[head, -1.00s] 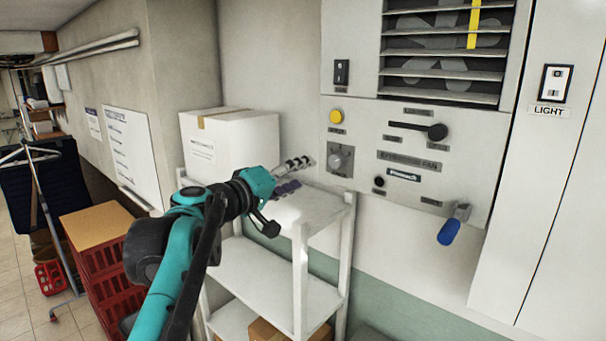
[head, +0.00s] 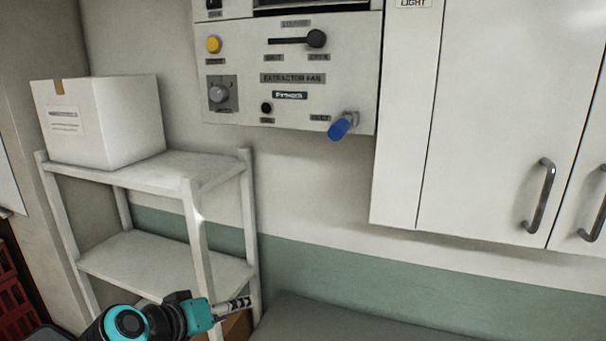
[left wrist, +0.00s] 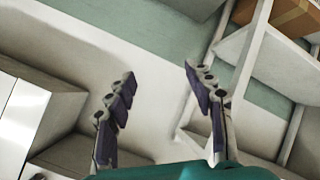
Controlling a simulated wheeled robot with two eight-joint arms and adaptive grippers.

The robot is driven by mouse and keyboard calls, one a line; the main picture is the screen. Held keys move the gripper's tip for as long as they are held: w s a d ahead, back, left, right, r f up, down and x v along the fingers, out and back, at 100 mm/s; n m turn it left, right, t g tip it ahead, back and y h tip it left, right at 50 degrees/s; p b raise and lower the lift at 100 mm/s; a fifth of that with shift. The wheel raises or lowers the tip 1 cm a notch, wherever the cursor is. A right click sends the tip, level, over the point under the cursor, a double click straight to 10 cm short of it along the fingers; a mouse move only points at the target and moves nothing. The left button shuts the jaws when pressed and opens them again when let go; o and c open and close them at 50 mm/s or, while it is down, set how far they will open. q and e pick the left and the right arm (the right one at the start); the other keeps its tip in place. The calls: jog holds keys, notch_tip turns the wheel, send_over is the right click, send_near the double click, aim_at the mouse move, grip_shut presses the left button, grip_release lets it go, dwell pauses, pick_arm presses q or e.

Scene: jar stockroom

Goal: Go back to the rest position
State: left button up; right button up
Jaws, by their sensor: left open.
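My left gripper (head: 238,305) is low in the head view, in front of the white shelf's lower right part, apart from the wall panel. In the left wrist view its two dark-padded fingers (left wrist: 160,95) are spread wide with nothing between them. My right gripper shows in neither view.
A white shelf unit (head: 112,173) stands at the left with a white carton (head: 130,120) on top. The extractor fan panel (head: 345,75) with knobs and a blue-handled lever (head: 340,128) hangs above. White cabinets (head: 490,120) are at the right. A grey surface (head: 320,320) lies below.

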pick_arm(q)
jog(key=s+a+f+m+g+y+b, duration=0.1)
jog(key=s+f+b, duration=0.3)
jog(key=f, duration=0.7)
jog(key=s+a+f+m+g+y+b, duration=0.1)
jog(key=s+f+b, duration=0.3)
jog(key=f, duration=0.8)
jog(key=s+a+f+m+g+y+b, duration=0.1)
jog(key=s+f+y+b, duration=0.2)
jog(key=f+b, duration=0.3)
notch_tip(320, 180, down, 6)
jog(key=shift+s+a+r, duration=0.15)
jog(key=shift+s, duration=0.75)
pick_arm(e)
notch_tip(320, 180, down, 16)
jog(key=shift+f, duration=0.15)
